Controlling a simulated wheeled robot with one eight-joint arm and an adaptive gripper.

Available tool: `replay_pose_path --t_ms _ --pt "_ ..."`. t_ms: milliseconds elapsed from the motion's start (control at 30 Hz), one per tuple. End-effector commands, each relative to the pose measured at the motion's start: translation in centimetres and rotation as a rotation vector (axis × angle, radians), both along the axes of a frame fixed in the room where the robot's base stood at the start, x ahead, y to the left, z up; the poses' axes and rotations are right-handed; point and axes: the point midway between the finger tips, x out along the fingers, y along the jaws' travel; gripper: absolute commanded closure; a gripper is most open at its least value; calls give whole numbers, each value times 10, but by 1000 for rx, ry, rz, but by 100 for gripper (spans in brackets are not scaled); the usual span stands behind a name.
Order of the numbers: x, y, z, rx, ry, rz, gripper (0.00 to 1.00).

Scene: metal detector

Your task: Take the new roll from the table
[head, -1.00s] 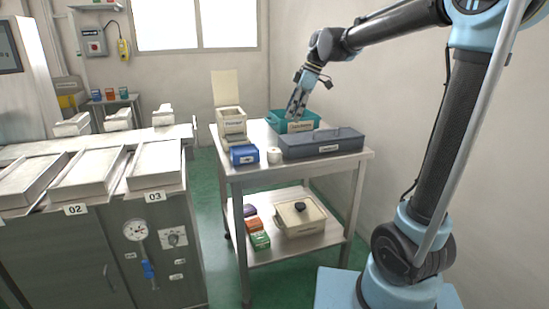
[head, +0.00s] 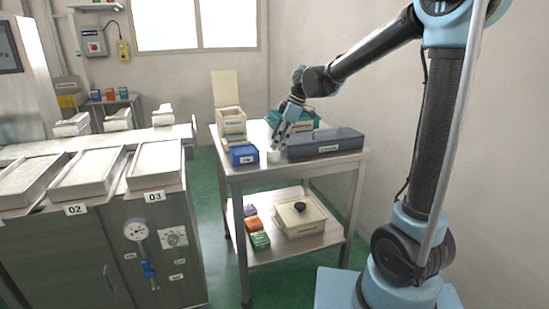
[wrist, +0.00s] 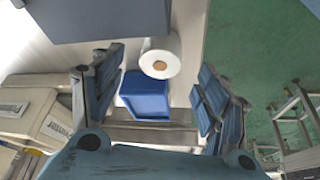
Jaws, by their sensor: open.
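The new roll (head: 273,156) is white and sits on the upper top of the steel table (head: 262,171), between a blue box and a grey case. In the wrist view the roll (wrist: 160,62) shows its round end with a brown core. My gripper (head: 281,146) is open and empty, pointing down just above the roll and partly covering it in the head view. In the wrist view its two fingers (wrist: 158,78) stand apart on either side of the roll and the blue box. I cannot tell the exact gap in height.
The blue box (head: 243,155) stands left of the roll, and the long grey case (head: 326,144) stands right. A teal bin (head: 309,119) and a cream box (head: 231,121) are behind. The lower shelf holds a lidded cream box (head: 300,217) and small coloured boxes.

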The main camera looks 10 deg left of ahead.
Motion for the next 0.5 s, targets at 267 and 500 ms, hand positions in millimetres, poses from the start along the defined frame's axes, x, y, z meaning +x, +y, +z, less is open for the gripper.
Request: replay_pose_path --t_ms 267,500 --pt "-2 14 -34 0 0 0 32" --pt "-4 21 -51 0 0 0 32"
